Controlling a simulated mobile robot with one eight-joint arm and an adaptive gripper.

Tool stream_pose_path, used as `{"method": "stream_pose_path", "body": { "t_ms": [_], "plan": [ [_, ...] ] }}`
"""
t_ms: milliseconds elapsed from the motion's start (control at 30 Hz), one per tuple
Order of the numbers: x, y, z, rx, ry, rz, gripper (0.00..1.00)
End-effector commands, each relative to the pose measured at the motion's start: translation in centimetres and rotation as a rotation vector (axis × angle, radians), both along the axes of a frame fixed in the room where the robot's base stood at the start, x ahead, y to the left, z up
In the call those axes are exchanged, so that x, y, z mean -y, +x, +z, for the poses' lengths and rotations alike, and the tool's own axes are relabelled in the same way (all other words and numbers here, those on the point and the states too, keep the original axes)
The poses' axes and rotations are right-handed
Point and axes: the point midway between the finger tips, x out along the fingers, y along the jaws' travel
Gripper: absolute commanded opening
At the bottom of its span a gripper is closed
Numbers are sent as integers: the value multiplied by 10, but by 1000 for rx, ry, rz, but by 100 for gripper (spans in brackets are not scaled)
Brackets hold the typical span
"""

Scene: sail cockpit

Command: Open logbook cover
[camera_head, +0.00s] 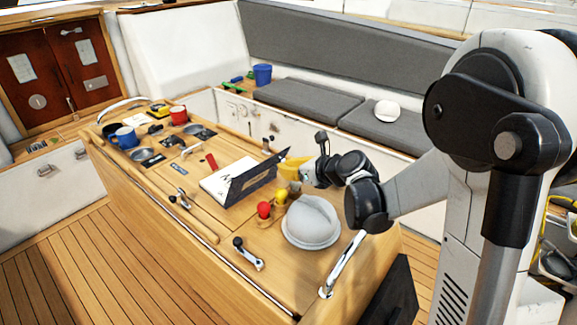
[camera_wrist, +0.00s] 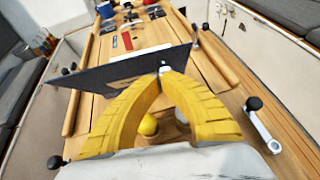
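The logbook lies on the cockpit table, its white pages (camera_head: 222,180) showing in the head view. Its dark cover (camera_head: 250,182) stands raised and tilted along the right side of the pages. In the wrist view the cover (camera_wrist: 120,70) spans in front of my fingers and hides most of the pages (camera_wrist: 152,51). My gripper (camera_head: 290,165) is on the cover's right side. In the wrist view its yellow fingers (camera_wrist: 168,73) arch together with the tips closed, close against the cover. I cannot tell whether they pinch its edge.
A grey dome (camera_head: 311,222), a red-knobbed lever (camera_head: 264,210) and a black-handled winch handle (camera_head: 248,253) are near the gripper. Mugs, including a blue one (camera_head: 125,137) and a red one (camera_head: 179,115), stand at the table's far end. A yellow ball (camera_wrist: 149,126) shows beneath my fingers.

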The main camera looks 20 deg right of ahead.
Motion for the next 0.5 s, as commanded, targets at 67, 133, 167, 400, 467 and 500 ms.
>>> {"method": "stream_pose_path", "body": {
  "t_ms": [67, 133, 167, 400, 467, 500],
  "plan": [
    [-5, 7, 17, -55, -35, 4, 0],
    [-9, 12, 22, -105, -64, 4, 0],
    [-10, 15, 23, -124, -76, 3, 0],
    [-18, 31, 27, -153, -93, -2, 0],
    [-18, 31, 27, -153, -93, -2, 0],
    [-18, 31, 27, -153, -93, -2, 0]
  ]
}}
